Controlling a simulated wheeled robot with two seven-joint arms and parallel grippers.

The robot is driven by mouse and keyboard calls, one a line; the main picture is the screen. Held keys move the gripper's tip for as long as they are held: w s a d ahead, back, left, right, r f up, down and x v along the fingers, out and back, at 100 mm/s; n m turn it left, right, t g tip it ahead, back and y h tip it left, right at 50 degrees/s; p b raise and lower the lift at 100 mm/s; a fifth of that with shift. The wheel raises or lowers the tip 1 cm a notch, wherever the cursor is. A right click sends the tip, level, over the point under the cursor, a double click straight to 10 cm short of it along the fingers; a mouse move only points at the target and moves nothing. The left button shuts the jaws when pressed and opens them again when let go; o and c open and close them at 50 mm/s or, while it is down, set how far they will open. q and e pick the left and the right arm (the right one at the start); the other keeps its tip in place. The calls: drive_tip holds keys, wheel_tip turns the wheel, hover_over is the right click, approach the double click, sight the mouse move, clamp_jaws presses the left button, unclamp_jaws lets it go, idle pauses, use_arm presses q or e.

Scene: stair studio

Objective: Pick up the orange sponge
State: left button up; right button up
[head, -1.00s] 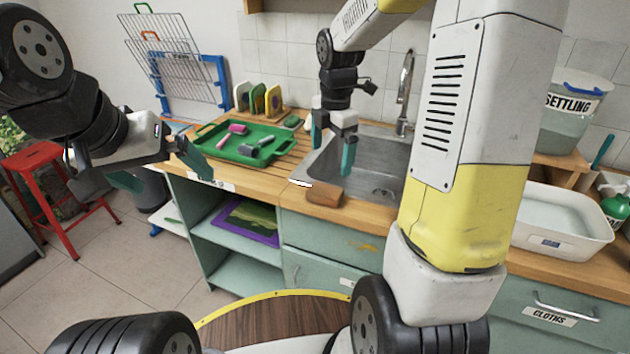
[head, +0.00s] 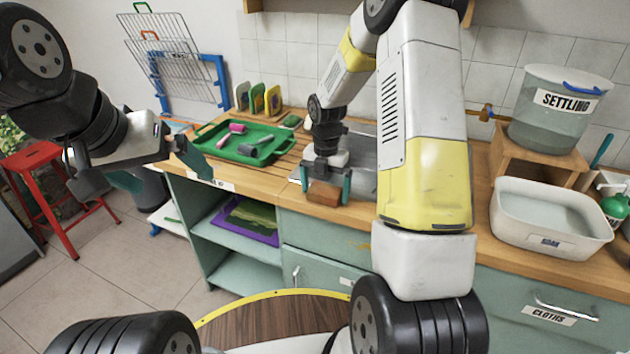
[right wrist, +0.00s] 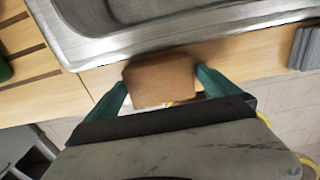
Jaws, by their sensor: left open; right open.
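The orange-brown sponge (head: 322,195) lies on the wooden counter at the front edge of the sink. In the right wrist view the sponge (right wrist: 160,82) sits between the two teal fingers of my right gripper (right wrist: 163,90), with the sink just beyond it. My right gripper (head: 327,190) is open and straddles the sponge, one finger on each side; I cannot tell whether the fingers touch it. My left gripper (head: 165,170) is open and empty, out in front of the counter's left end, well away from the sponge.
The metal sink (right wrist: 150,30) adjoins the sponge. A green tray (head: 225,148) with pink and grey tools lies left of it. A white soak tub (head: 548,225) and a settling bucket (head: 555,115) stand at the right. A red stool (head: 45,185) stands at the far left.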

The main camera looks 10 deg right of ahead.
sight(325, 190)
drive_tip(key=shift+f, duration=0.1)
drive_tip(key=shift+c, duration=0.2)
drive_tip(key=c, duration=1.2)
drive_tip(key=shift+c, duration=0.2)
drive_tip(key=shift+r, duration=0.4)
wheel_tip(325, 190, up, 3)
drive_tip(key=s+a+r, duration=0.1)
drive_tip(key=s+a, duration=0.3)
drive_tip(key=s, duration=1.1)
drive_tip(key=shift+s+a, duration=0.2)
drive_tip(key=shift+r, duration=0.1)
